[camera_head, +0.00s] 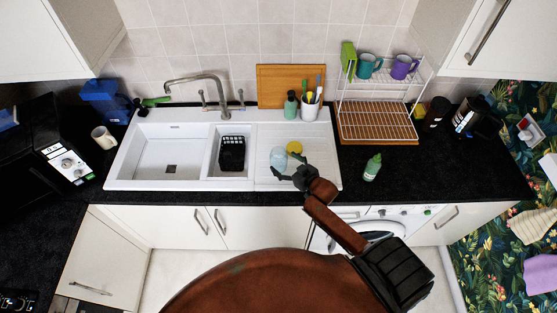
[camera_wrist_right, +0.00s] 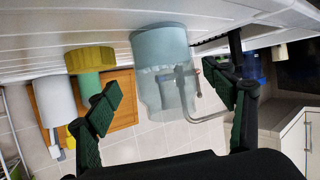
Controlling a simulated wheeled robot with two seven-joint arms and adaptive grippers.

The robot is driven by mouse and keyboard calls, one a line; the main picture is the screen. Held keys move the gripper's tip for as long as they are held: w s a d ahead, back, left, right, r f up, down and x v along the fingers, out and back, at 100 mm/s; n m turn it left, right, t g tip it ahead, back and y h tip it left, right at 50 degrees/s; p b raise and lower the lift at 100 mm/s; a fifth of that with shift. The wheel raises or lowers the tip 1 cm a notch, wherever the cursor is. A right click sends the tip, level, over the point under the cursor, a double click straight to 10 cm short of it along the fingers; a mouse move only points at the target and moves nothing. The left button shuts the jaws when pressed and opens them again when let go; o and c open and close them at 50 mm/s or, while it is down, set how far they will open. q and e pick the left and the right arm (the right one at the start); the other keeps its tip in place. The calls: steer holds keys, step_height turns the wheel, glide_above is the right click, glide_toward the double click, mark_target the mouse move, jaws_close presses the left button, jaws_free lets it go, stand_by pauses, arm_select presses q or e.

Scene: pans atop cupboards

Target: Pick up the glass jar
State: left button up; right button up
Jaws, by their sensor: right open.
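The glass jar (camera_head: 278,158) is a pale blue, see-through vessel standing on the ribbed drainboard of the white sink. In the right wrist view, which is upside down, the jar (camera_wrist_right: 164,75) sits in the middle, between the two fingers. My right gripper (camera_head: 281,173) is open at the near side of the jar. Its dark green finger pads (camera_wrist_right: 174,88) are spread to either side, with a visible gap from the jar on the left of that view. Contact on the other side cannot be told. My left gripper is not in view.
A yellow round object (camera_head: 294,147) stands close behind the jar. A black basket (camera_head: 232,152) sits in the small basin. A green bottle (camera_head: 372,167) stands to the right.

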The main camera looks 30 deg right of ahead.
steer(key=x, duration=0.4)
steer(key=shift+a+f+p, duration=0.3)
steer(key=shift+p, duration=0.05)
steer(key=shift+c, duration=0.6)
steer(key=c, duration=1.4)
steer(key=shift+r, duration=0.1)
steer(key=shift+c, duration=0.7)
